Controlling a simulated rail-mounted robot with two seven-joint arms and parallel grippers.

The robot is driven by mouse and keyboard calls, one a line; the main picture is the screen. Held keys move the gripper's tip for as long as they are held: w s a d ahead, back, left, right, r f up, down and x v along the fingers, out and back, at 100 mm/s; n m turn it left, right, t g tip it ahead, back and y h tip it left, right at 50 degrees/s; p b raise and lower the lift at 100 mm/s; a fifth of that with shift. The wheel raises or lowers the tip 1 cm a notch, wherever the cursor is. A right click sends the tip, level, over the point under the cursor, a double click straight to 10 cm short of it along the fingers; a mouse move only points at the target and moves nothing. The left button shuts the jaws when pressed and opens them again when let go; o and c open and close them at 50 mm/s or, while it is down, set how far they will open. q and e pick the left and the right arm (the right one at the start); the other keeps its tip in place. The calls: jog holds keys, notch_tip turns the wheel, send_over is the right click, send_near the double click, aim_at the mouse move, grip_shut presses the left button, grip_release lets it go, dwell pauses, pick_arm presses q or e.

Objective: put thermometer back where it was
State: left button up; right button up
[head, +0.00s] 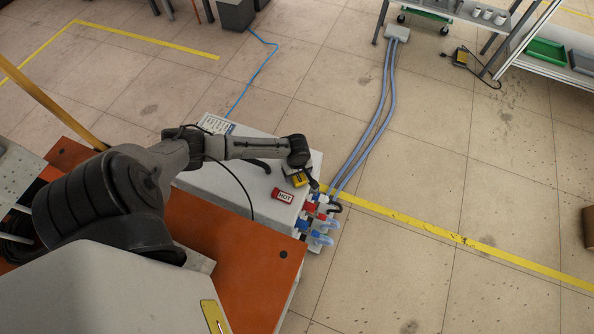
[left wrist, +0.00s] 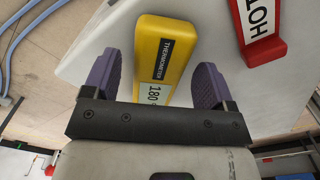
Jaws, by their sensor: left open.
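The yellow thermometer (head: 299,179) is on the pale machine top, beside the red HOT sign (head: 283,195). In the left wrist view the thermometer (left wrist: 168,48) has a black label and a white display reading 180. My left gripper (left wrist: 158,78) is open, its two purple fingers on either side of the thermometer. A gap shows between each finger and the thermometer. The thermometer's lower end is hidden behind the gripper body. The HOT sign (left wrist: 258,30) is to the right of the right finger. My right gripper is not in view.
The pale machine (head: 232,180) has hose fittings (head: 320,222) at its right end. Two blue-grey hoses (head: 375,125) run back from there to a box. A black handle (head: 259,165) is on the machine top. The tiled floor to the right is mostly clear.

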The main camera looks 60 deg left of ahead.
pick_arm(q)
notch_tip(320, 180, up, 11)
jog(key=p, duration=0.4)
jog(key=shift+r+p, duration=0.2)
jog(key=shift+p, duration=0.15)
